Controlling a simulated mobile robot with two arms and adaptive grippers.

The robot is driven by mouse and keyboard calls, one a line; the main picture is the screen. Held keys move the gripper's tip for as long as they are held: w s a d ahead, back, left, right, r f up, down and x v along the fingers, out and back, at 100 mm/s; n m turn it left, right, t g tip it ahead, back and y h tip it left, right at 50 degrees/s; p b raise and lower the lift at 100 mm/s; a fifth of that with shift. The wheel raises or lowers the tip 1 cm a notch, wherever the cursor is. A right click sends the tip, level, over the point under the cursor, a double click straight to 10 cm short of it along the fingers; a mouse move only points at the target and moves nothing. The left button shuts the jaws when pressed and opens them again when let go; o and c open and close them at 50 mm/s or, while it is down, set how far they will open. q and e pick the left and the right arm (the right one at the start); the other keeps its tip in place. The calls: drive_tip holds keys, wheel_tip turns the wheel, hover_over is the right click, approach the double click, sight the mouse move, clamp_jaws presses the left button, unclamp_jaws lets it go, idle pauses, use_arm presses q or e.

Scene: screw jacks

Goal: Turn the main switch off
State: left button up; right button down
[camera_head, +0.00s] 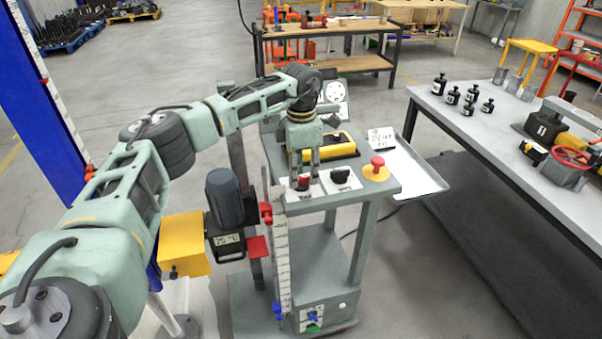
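A control stand (384,189) stands in the middle with a sloping grey-green top. On its front edge a red knob (303,183) sits on a white plate, and a black knob (340,175) sits on a second white plate to its right. I cannot read which is labelled the main switch. My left gripper (304,173) points down over the red knob, its two fingers apart. The fingertips are very close to the knob and partly cover it; contact cannot be told. My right gripper is not in view.
A red mushroom button (377,162) on a yellow base is right of the knobs. A yellow-framed device (330,147) lies behind them. A grey tray (415,172) juts out right. A grey table (500,125) with black bottles (453,96) stands farther right.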

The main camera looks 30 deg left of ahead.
sight(301, 177)
use_arm(q)
wheel_tip(301, 177, up, 11)
idle(0.3)
idle(0.4)
